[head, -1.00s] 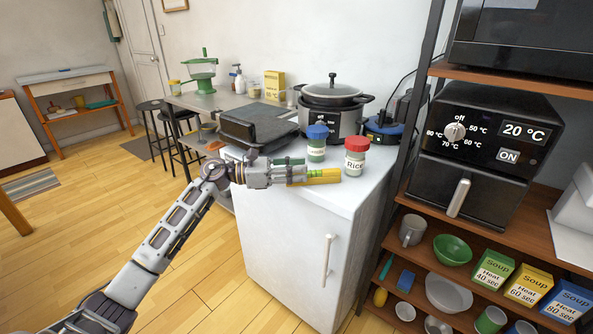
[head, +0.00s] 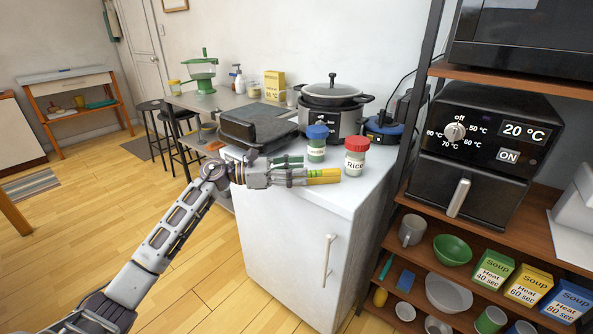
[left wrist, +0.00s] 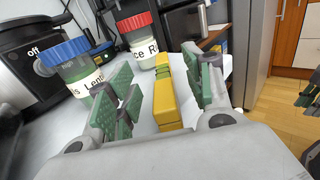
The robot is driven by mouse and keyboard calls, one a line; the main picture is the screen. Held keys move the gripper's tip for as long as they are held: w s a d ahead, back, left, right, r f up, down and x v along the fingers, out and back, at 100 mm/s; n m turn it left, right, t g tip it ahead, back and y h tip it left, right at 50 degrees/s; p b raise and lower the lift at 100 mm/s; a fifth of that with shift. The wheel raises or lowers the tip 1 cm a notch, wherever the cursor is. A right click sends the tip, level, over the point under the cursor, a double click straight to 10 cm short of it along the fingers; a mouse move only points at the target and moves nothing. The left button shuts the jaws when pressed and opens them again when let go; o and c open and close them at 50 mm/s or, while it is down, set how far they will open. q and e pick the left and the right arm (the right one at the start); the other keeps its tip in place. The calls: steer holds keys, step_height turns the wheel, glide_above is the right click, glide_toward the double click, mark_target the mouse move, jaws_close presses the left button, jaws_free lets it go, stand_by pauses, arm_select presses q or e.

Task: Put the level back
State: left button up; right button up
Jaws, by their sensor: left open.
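The yellow level (head: 323,176) lies on the white cabinet top (head: 345,195), near its front edge. A greenish vial shows part-way along it in the left wrist view (left wrist: 164,90). My left gripper (head: 304,176) is open at the level's left end. In the left wrist view its green-padded fingers (left wrist: 165,95) stand on both sides of the level, with a gap on each side. The gripper hides part of the level in the head view.
A blue-lidded jar (head: 317,143) and a red-lidded Rice jar (head: 355,156) stand just behind the level. A cooker (head: 332,118) and a black appliance (head: 257,128) stand farther back. Brown shelves (head: 515,205) with an oven (head: 483,150) rise at right.

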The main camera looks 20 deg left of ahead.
arm_select(q)
steer(key=shift+a, duration=0.1)
steer(key=v, duration=1.1)
steer(key=shift+s+a, duration=0.2)
steer(key=shift+a, duration=0.15)
stand_by(0.6)
